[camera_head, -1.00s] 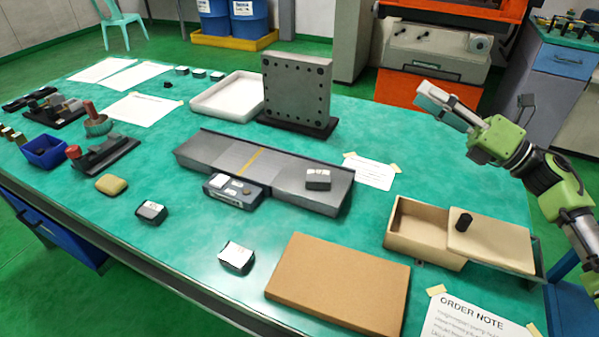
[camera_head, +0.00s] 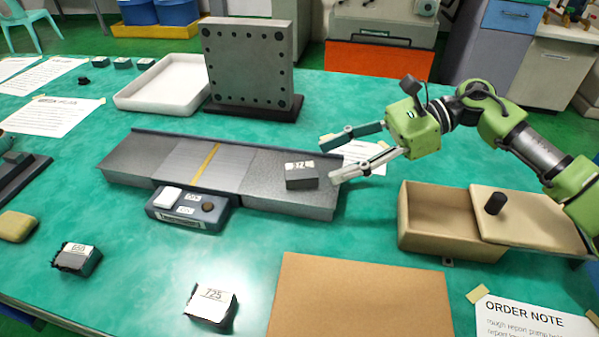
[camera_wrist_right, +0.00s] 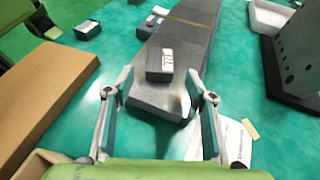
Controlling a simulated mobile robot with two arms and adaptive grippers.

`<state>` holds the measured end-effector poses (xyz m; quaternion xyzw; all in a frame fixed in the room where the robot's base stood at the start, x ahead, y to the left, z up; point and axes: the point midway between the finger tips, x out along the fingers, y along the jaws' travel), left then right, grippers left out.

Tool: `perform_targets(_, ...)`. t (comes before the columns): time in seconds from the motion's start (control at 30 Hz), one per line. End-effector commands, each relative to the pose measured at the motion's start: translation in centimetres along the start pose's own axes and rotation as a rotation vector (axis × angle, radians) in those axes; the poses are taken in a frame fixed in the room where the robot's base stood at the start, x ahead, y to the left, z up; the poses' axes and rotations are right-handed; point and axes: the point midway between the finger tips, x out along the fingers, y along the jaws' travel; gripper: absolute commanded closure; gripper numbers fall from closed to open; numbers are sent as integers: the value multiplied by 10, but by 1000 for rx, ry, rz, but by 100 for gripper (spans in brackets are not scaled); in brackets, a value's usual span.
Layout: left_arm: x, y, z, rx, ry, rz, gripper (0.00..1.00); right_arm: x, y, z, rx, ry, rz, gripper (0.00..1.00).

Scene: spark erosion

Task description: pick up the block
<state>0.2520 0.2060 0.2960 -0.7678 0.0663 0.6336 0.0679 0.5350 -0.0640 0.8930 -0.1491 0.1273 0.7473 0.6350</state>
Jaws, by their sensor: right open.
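A dark block with a white numbered label (camera_head: 302,175) lies on the right end of the long grey plate (camera_head: 150,160). It also shows in the right wrist view (camera_wrist_right: 160,65), ahead of and between the fingers. My right gripper (camera_head: 328,160) is open and empty, just right of the block, with its fingers pointing left toward it. In the right wrist view its two fingers (camera_wrist_right: 163,95) stand wide apart, with the block beyond their tips. Two similar labelled blocks lie on the table, one at front centre (camera_head: 211,307) and one at front left (camera_head: 77,259). My left gripper is not seen.
A tall grey plate with holes (camera_head: 250,60) stands behind the long plate, beside a white tray (camera_head: 165,84). A tan box (camera_head: 440,215) with a partly slid lid is at right.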

Motion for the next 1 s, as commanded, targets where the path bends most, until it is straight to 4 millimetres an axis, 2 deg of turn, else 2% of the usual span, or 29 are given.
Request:
perform_targets(0.17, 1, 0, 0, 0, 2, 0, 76, 13, 0, 0, 1, -1, 1, 49)
perform_targets(0.4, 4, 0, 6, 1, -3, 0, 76, 49, 0, 0, 0, 0, 1, 49)
perform_targets(0.5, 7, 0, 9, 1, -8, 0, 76, 59, 0, 0, 0, -1, 0, 49)
perform_targets(0.77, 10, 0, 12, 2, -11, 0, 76, 62, 0, 0, 0, -1, -1, 49)
perform_targets(0.97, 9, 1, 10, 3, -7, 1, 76, 61, 0, 0, 1, -1, -2, 99)
perform_targets(1.0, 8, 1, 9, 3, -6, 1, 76, 61, 0, 0, 1, -1, -2, 100)
